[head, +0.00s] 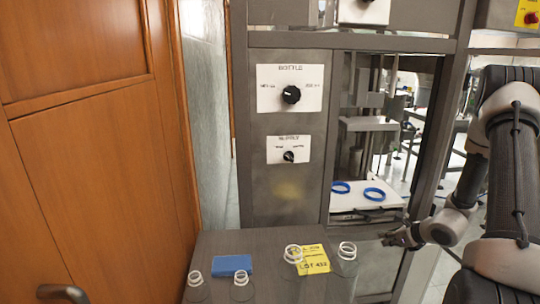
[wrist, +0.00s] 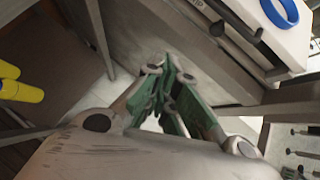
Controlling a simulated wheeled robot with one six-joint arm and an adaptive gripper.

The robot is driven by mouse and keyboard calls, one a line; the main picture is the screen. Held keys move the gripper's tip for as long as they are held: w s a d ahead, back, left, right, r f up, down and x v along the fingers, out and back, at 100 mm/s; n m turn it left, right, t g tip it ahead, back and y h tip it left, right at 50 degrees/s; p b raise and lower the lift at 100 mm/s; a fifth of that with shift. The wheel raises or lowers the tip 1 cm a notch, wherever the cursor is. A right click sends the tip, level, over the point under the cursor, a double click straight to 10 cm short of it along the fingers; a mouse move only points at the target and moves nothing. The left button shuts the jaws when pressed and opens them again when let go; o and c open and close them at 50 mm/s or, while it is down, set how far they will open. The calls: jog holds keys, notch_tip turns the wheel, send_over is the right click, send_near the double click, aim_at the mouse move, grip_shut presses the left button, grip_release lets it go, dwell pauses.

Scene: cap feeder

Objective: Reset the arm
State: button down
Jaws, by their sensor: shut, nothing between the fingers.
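My arm (head: 510,150) comes in from the right side of the head view. My gripper (head: 388,239) is at its lower end, in front of the machine frame, to the right of the table and below the opening with the blue rings. In the wrist view the green-padded fingers of my gripper (wrist: 165,95) are closed together with nothing held. A grey metal panel lies behind them there.
A grey table (head: 225,245) holds clear bottles with white rings, a blue block (head: 232,265) and a yellow lot card (head: 312,259). Blue rings (head: 374,194) lie on a white shelf (head: 350,201). A wooden door (head: 100,160) stands left.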

jog(key=s+a+r+n+g+y, duration=0.35)
jog(key=s+a+r+n, duration=0.4)
jog(key=s+n, duration=0.25)
jog(key=s+r+n+h, duration=0.3)
jog(key=s+r+n, duration=0.7)
jog(key=r, duration=0.4)
jog(key=s+r+n+h, duration=0.4)
jog(key=s+r+n, duration=0.6)
jog(key=r, duration=0.4)
jog(key=shift+s+a+g, duration=0.2)
jog(key=shift+a+g, duration=0.1)
jog(key=shift+g, duration=0.05)
jog(key=shift+r, duration=0.1)
